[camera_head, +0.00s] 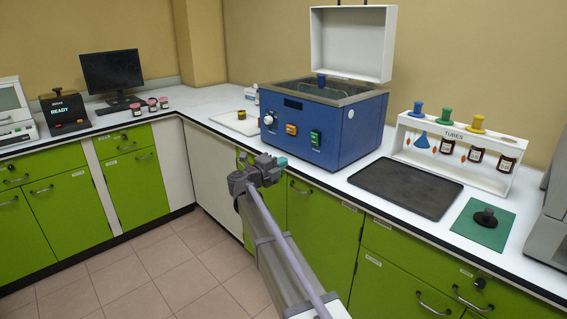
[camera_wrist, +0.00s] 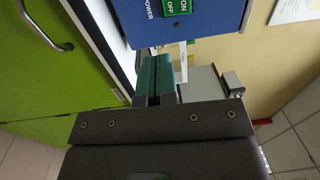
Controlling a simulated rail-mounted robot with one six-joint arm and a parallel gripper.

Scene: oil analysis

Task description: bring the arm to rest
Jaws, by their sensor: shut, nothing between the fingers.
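My gripper (camera_head: 280,162) is at the end of my arm, in front of the counter edge and near the blue bath's front in the head view. In the wrist view my gripper (camera_wrist: 156,78) shows its two green fingertips together, with nothing between them. The blue bath (camera_head: 322,125) has its white lid (camera_head: 350,42) raised. Its blue front also shows at the top of the wrist view (camera_wrist: 205,28), with the green power switch (camera_wrist: 177,6).
A black tray (camera_head: 405,188), a tube rack (camera_head: 455,150) and a green mat (camera_head: 482,224) are on the right counter. A monitor (camera_head: 112,70), a black device (camera_head: 66,110) and several small jars (camera_head: 151,104) are on the left. The floor (camera_head: 150,270) before the green cabinets is clear.

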